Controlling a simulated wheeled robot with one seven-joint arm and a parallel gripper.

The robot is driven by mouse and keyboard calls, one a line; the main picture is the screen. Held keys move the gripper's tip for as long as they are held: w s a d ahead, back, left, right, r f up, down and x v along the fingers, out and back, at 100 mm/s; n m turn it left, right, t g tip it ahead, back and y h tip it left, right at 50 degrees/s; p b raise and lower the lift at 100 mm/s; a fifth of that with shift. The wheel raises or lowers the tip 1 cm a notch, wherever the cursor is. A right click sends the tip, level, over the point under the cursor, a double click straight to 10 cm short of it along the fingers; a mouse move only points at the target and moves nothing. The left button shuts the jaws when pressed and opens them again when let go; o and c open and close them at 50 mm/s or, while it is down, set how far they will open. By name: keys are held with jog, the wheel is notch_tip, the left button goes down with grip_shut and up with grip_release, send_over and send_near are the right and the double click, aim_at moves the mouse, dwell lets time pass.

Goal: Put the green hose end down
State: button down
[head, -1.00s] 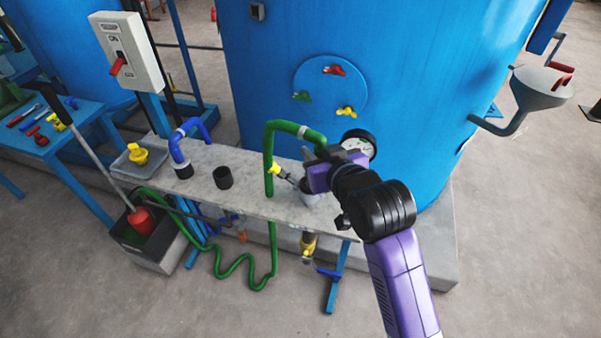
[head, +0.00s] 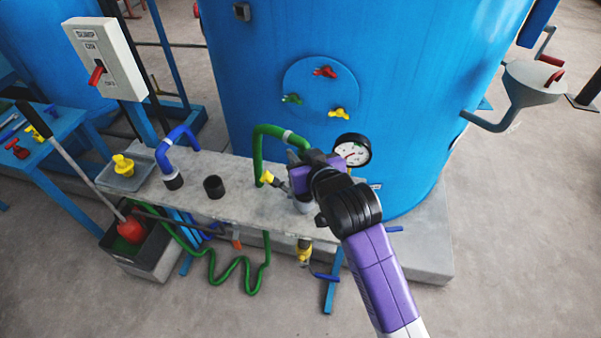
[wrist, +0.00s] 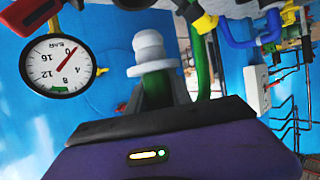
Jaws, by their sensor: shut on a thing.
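My gripper is shut on the hose end, above the right part of the bench. In the wrist view, a grey ribbed fitting (wrist: 150,52) with a short green length (wrist: 156,88) shows at the dark fingers (wrist: 165,112). The exact contact is partly hidden. A grey socket (head: 304,204) with a yellow-handled valve (head: 268,178) stands on the bench just below my gripper.
The grey bench (head: 235,205) also bears a black cup (head: 213,187), a blue hose (head: 178,138) and a tray (head: 125,178) with a yellow part. A pressure gauge (head: 352,150) is close right of my gripper, before the blue tank (head: 410,90). Bare bench lies around the black cup.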

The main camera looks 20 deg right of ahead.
jog(key=shift+f, duration=3.3)
jog(key=c, duration=1.1)
grip_release()
jog(key=shift+f, duration=0.1)
jog(key=shift+c, duration=0.2)
jog(key=v, duration=1.2)
jog(key=shift+b, duration=0.3)
jog(key=shift+s, duration=0.1)
